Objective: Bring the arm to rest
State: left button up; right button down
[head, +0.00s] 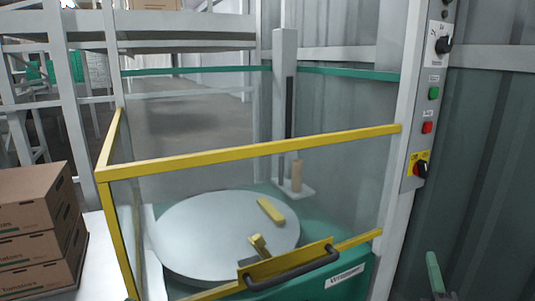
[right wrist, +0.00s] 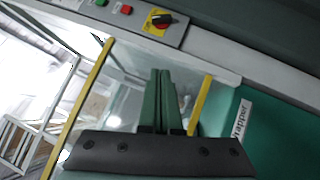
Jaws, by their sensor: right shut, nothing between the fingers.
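My right gripper (head: 434,274) shows at the lower right of the head view as a green finger, right of the wrapper machine. In the right wrist view its two green fingers (right wrist: 160,100) lie side by side, shut and empty. They appear in front of the wrapper's panel and yellow frame, apart from any grasped thing. My left gripper is not in view.
The wrapper has a yellow-framed clear guard (head: 250,155) with a black handle (head: 292,269), around a round grey turntable (head: 200,245). A control post (head: 412,130) carries buttons and a red rotary switch (head: 421,169). Stacked cartons (head: 35,235) stand left.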

pick_arm(q)
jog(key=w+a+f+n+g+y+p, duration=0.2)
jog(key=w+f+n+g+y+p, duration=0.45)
jog(key=p, duration=0.65)
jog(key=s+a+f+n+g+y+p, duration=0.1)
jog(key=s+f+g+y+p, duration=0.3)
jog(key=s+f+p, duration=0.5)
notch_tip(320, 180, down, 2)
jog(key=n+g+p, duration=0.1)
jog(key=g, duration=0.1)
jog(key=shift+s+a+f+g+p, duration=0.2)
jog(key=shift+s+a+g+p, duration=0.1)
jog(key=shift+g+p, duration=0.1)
pick_arm(e)
jog(key=s+a+f+m+g+y, duration=0.3)
jog(key=s+a+m, duration=0.4)
jog(key=s+a, duration=0.3)
jog(key=s+a+f+m+g+y, duration=0.3)
jog(key=s+a+m+g+y, duration=0.2)
jog(key=s+a, duration=0.5)
jog(key=s+m+g, duration=0.2)
jog(key=shift+a+m+g+y, duration=0.35)
jog(key=shift+m+g+y, duration=0.05)
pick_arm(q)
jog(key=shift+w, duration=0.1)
pick_arm(e)
jog(key=shift+w, duration=0.1)
jog(key=c, duration=1.6)
grip_release()
